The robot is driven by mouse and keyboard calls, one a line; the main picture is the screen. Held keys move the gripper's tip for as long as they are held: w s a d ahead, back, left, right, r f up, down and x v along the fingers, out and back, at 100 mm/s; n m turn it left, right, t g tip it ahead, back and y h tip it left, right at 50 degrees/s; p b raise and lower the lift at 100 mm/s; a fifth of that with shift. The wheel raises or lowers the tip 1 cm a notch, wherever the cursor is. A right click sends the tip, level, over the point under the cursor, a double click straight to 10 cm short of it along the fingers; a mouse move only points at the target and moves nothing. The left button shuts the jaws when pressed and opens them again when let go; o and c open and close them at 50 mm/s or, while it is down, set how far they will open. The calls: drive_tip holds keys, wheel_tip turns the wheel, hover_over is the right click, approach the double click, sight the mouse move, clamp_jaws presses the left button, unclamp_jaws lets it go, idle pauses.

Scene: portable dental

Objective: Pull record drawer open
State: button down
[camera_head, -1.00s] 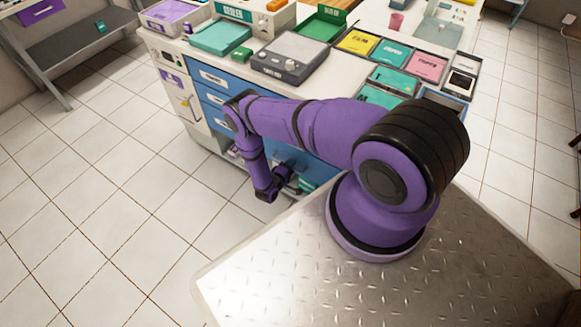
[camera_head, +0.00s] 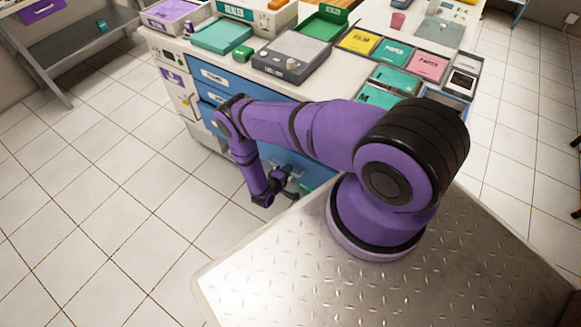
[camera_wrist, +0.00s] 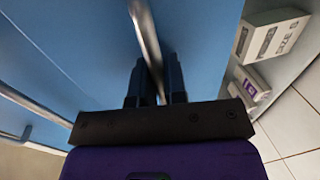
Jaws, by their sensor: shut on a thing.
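The record drawer has a blue front (camera_wrist: 75,45) that fills most of the wrist view. A silver bar handle (camera_wrist: 146,35) runs across it. My gripper (camera_wrist: 160,68) has its two dark fingers shut on this handle, one on each side. In the head view, my gripper (camera_head: 288,182) is low at the front of the blue drawer cabinet (camera_head: 212,96), partly hidden by my arm. How far the drawer stands out is hard to tell, as my arm covers much of it.
White labelled boxes (camera_wrist: 272,40) sit beside the blue front at the right of the wrist view. Another bar handle (camera_wrist: 35,108) shows at left. The countertop (camera_head: 175,52) holds trays and a grey scale (camera_head: 290,55). The tiled floor (camera_head: 110,200) at left is clear.

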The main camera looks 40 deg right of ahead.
drive_tip(key=f+v, duration=0.3)
drive_tip(key=v, duration=1)
drive_tip(key=a+f+v, duration=0.1)
drive_tip(key=f+v, duration=0.1)
drive_tip(key=v, duration=1.2)
drive_tip(key=shift+s+a+f, duration=0.15)
drive_tip(key=shift+a+f, duration=0.15)
drive_tip(key=shift+f, duration=0.05)
drive_tip(key=c, duration=1.2)
unclamp_jaws()
drive_tip(key=v, duration=1.1)
